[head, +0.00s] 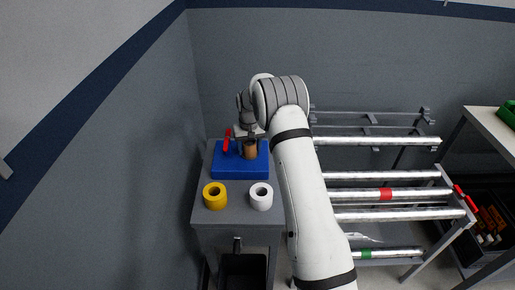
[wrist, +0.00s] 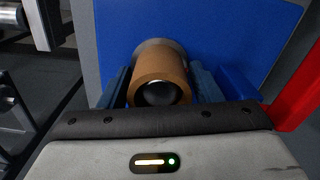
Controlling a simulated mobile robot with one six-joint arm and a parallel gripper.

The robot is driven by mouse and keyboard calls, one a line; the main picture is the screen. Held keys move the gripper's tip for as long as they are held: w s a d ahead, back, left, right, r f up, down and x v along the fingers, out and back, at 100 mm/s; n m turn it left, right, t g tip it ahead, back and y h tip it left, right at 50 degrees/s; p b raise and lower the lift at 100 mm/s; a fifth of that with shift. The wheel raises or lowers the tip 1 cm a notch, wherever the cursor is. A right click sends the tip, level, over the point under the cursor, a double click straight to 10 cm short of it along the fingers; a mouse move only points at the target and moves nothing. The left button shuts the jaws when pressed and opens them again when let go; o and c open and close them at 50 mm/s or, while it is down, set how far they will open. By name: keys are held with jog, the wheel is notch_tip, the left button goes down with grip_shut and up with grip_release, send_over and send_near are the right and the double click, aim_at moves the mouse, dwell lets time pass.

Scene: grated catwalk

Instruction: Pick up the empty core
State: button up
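The empty core (head: 250,151) is a short brown tube standing on the blue base (head: 228,170) on the grey bench. In the wrist view the core (wrist: 160,72) shows end-on, with a dark rounded post inside it and a grey ring at its far end. My gripper (head: 250,136) is right over the core in the head view. In the wrist view its two fingers (wrist: 161,86) lie one on each side of the core, close against its walls. I cannot tell whether they press on it.
A yellow roll (head: 215,196) and a white roll (head: 261,196) stand on the bench in front of the base. A red part (head: 227,141) rises at the base's left, close to my gripper. A rack of metal bars (head: 375,194) stands right; a dark bin (head: 243,271) is below.

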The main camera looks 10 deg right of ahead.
jog(key=c, duration=0.7)
jog(key=shift+o, duration=0.2)
